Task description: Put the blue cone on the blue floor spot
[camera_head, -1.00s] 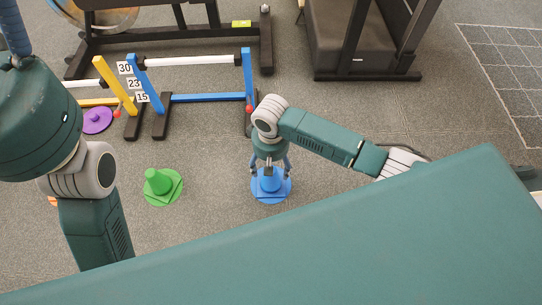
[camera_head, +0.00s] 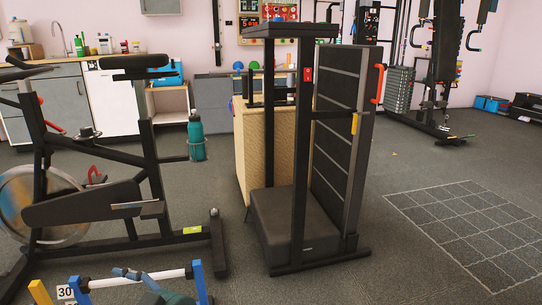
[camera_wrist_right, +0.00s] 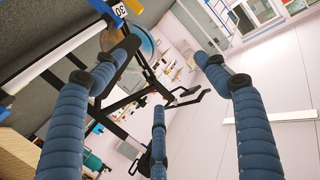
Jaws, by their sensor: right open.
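The blue cone and the blue floor spot are not in view in either picture of this moment. My right gripper (camera_wrist_right: 160,78) is open in the right wrist view, with its blue segmented fingers spread and nothing between them. It is tilted so that the view takes in walls, the exercise bike and a hurdle instead of bare floor. A teal and blue part of my arm or gripper shows at the bottom edge of the head view, in front of the hurdle. My left gripper is not in view.
A hurdle with a white bar (camera_head: 138,278) and blue posts stands at the lower left. An exercise bike (camera_head: 97,210) is behind it. A dark step frame (camera_head: 300,240) stands in the middle. A marked floor grid (camera_head: 470,225) lies right, with clear floor around it.

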